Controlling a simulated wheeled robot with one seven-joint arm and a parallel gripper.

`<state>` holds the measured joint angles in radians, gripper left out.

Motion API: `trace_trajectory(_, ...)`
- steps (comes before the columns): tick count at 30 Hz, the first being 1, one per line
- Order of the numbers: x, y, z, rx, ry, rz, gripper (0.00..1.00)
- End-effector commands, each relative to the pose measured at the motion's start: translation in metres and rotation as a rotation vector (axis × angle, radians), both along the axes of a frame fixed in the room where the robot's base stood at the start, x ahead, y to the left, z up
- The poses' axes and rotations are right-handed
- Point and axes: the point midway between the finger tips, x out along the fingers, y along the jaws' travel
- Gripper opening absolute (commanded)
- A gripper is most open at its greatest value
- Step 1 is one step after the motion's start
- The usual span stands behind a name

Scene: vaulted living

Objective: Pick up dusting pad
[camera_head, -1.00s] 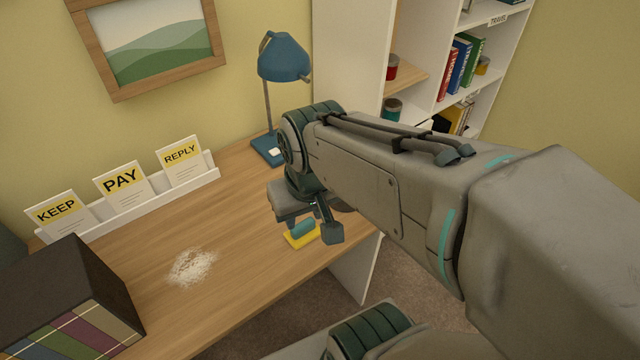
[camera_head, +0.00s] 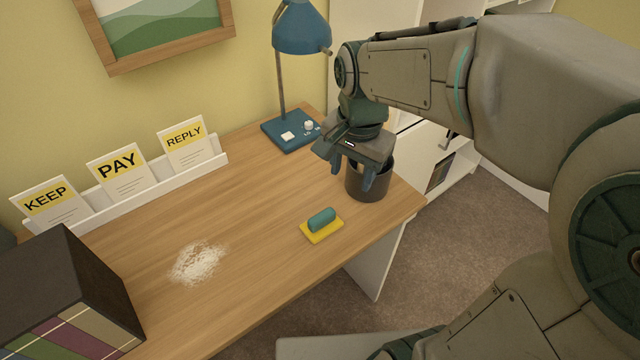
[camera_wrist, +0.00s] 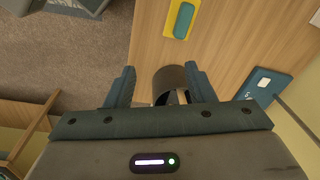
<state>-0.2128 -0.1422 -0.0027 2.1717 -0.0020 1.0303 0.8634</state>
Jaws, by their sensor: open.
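The dusting pad (camera_head: 322,232) is a yellow slab with a teal grip on top. It lies flat on the desk near the front edge, and it shows at the top of the wrist view (camera_wrist: 182,20). My gripper (camera_head: 352,178) is open and points down, behind and to the right of the pad, apart from it. Its two fingers, also in the wrist view (camera_wrist: 160,88), are over or beside a dark cup (camera_head: 378,184), which lies between them in the wrist view (camera_wrist: 170,78). Whether they touch the cup I cannot tell.
The wooden desk (camera_head: 255,215) is clear around the pad. A blue lamp (camera_head: 290,130) stands at the back. White powder (camera_head: 198,262) lies left of the pad. A letter rack (camera_head: 140,186) and a dark box (camera_head: 70,285) are at the left.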

Motion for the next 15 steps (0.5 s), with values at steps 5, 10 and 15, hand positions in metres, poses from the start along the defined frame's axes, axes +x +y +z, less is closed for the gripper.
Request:
trace_trajectory(5,0.027,0.031,-0.034,0.001,0.059,-0.207,0.49)
trace_trajectory(10,0.037,0.045,-0.044,-0.003,0.080,-0.308,0.49)
trace_trajectory(15,0.037,0.047,-0.066,-0.005,0.087,-0.327,0.49)
